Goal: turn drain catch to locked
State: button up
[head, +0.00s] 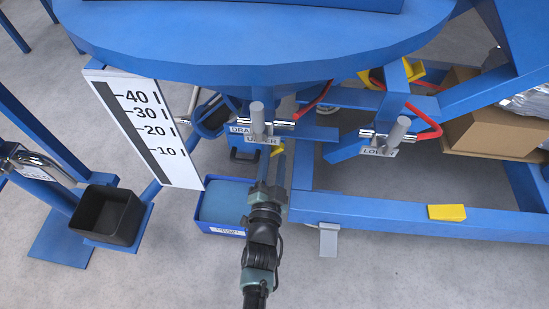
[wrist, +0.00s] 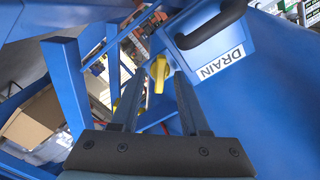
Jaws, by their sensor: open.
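The drain catch appears as a yellow lever (wrist: 158,72) in the wrist view, on the blue machine beside the white DRAIN label (wrist: 220,62). In the head view a small yellow piece (head: 278,149) beneath the label reading DRA (head: 242,129) looks like the same catch. My gripper (head: 278,170) reaches up from below toward it. In the wrist view my gripper (wrist: 157,84) is open, and the lever shows beyond and between its fingertips. I cannot tell whether they touch, nor which position the catch is in.
A black handle (wrist: 213,30) sits close to the DRAIN label. A second valve with a grey knob (head: 397,134) hangs to the right. A blue tray (head: 222,230) and a black bin (head: 108,214) stand left of my arm. The blue frame beam (head: 380,209) runs right.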

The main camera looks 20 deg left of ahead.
jog(key=shift+w+a, duration=0.2)
jog(key=shift+w, duration=0.4)
grip_shut()
jog(key=shift+n, duration=0.3)
jog(key=n+p, duration=0.1)
jog(key=n, duration=0.1)
jog(key=shift+n, duration=0.4)
jog(key=shift+d+n+p, duration=0.1)
jog(key=shift+n+p, duration=0.65)
jog(key=shift+n, duration=1.55)
jog(key=shift+f, duration=0.1)
